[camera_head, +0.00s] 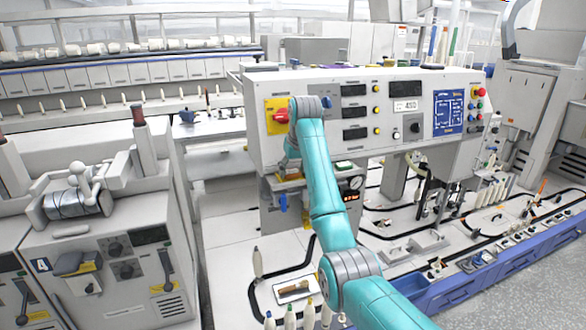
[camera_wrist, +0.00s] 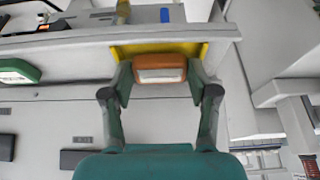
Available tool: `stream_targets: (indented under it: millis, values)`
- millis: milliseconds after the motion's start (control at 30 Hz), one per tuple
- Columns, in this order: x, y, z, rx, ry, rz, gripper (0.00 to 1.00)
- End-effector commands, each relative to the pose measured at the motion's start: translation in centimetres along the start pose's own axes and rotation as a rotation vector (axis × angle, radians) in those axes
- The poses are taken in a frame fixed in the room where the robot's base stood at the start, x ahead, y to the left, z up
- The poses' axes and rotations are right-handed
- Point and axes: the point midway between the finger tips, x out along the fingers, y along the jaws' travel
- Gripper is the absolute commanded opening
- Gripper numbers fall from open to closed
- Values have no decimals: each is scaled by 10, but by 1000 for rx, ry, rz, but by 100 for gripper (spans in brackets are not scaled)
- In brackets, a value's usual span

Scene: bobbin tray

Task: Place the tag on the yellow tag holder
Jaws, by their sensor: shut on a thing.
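My gripper (camera_wrist: 160,76) is shut on the tag (camera_wrist: 160,62), an orange-brown block with a pale label face, with one finger on each side of it. The yellow tag holder (camera_wrist: 122,50) is right behind the tag in the wrist view, and its yellow edges show past both sides. I cannot tell whether the tag touches the holder. In the head view my arm bends down in front of the grey control panel, and the yellow holder (camera_head: 291,178) shows just below the panel's lower edge. The fingers and tag are too small to make out there.
The control panel (camera_head: 415,120) stands close behind my arm, with a red switch (camera_head: 281,116) on a yellow plate. A green-rimmed part (camera_wrist: 18,72) is left of the holder in the wrist view. A pressure gauge (camera_head: 355,183) sits below the panel. Several bobbins stand at the front.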

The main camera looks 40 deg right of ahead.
Motion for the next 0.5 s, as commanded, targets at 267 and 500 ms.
stream_targets:
  millis: [267, 500]
  values:
    - [4, 0, 2, 0, -1, 0, 72]
    - [4, 0, 2, 0, -1, 0, 84]
